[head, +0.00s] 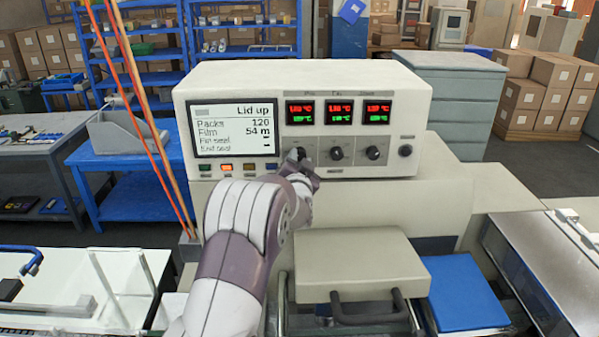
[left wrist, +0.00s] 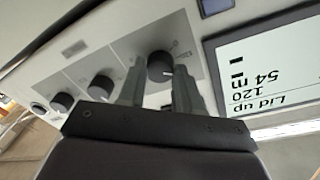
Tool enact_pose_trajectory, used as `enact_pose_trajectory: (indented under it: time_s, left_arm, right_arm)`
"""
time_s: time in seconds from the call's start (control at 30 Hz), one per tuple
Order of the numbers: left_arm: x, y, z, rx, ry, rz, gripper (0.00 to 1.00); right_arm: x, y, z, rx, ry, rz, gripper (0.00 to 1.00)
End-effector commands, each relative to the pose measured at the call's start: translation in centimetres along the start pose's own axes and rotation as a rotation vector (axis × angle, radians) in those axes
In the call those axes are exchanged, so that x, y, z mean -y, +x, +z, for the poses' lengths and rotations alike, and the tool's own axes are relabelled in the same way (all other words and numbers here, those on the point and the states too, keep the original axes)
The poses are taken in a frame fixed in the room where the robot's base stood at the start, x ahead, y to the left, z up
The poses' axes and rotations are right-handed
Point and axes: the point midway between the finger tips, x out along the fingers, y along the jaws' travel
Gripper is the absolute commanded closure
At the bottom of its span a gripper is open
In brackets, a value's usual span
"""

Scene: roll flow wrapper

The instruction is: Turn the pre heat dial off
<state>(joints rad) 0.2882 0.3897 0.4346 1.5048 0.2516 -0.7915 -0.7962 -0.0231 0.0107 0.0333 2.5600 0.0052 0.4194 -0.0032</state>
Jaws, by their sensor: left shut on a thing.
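The control box has a row of three black dials. The leftmost dial (head: 296,153), nearest the screen, is partly hidden by my left gripper (head: 299,164) in the head view. In the left wrist view this dial (left wrist: 160,66) sits between the fingers of my left gripper (left wrist: 160,88), which is shut on it. A pale mark shows on its face. The middle dial (head: 337,153) and the right dial (head: 373,153) are free. Their labels are too small to read. My right gripper is in neither view.
The screen (head: 235,128) reads "Lid up" and stands left of the dials. A beige lid with a dark handle (head: 368,306) lies below.

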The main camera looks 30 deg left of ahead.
Motion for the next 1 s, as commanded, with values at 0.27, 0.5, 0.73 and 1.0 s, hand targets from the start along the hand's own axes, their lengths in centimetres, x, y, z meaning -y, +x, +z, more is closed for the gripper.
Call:
enact_pose_trajectory:
  time_s: [0.27, 0.5, 0.73, 1.0]
  left_arm:
    - [-0.7, 0.0, 0.8, -0.018, -0.257, -0.018, 0.96]
    - [-0.7, 0.0, 0.7, -0.031, -0.484, -0.031, 0.96]
    - [-0.7, 0.0, 0.5, -0.042, -0.692, -0.043, 0.96]
    - [-0.6, 0.0, 0.3, -0.051, -0.882, -0.055, 0.96]
  right_arm:
    - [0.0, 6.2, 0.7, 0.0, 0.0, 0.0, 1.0]
    - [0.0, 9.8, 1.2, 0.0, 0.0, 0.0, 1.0]
    - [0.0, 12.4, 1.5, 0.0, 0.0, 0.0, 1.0]
    - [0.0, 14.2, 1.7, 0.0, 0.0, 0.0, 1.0]
